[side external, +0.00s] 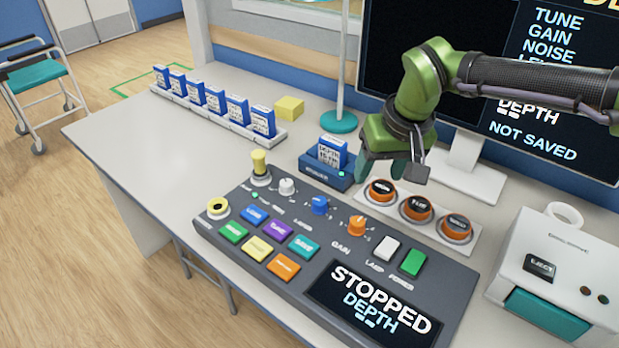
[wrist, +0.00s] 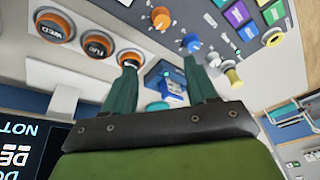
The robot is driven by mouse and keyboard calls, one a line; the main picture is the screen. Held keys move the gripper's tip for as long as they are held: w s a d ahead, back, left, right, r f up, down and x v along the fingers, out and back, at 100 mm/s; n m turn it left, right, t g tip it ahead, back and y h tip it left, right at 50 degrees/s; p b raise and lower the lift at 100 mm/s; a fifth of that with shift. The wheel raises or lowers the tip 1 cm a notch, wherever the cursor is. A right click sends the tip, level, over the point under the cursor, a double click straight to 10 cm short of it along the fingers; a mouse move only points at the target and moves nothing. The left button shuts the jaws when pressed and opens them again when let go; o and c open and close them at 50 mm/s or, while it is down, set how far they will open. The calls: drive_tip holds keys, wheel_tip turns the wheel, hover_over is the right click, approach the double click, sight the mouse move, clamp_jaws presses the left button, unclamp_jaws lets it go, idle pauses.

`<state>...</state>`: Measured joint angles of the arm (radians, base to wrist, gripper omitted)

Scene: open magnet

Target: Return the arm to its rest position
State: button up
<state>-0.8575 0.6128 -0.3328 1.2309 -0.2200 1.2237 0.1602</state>
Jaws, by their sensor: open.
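My gripper (side external: 378,172) is green with dark teal fingers. It hangs above the back of the desk, between the blue card holder and the round orange-rimmed buttons. In the wrist view my gripper (wrist: 165,82) has its two fingers spread apart with nothing held between them. The blue card holder (side external: 322,178) with a blue and white card (side external: 332,150) stands just left of the fingers in the side view. The card (wrist: 172,88) shows between the fingers in the wrist view, beyond the tips. My arm reaches in from the right, in front of the monitor.
The grey control panel (side external: 222,240) carries knobs, coloured buttons and a "STOPPED DEPTH" display. A monitor (side external: 385,50) stands behind my arm. Three round buttons (side external: 416,208) and a white box (side external: 560,245) lie right. A card rack (side external: 230,120) and yellow block (side external: 289,107) stand left. The left desktop is clear.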

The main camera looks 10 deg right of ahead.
drive_tip(key=s+d+r+m+t, duration=0.2)
drive_tip(key=s+d+r, duration=0.1)
drive_tip(key=s+d, duration=0.8)
drive_tip(key=s+d+r+m+t+y, duration=0.1)
drive_tip(key=s+d+r+m+t, duration=0.1)
drive_tip(key=s+d, duration=0.9)
drive_tip(key=d+r, duration=0.1)
drive_tip(key=d, duration=0.6)
drive_tip(key=shift+m, duration=0.4)
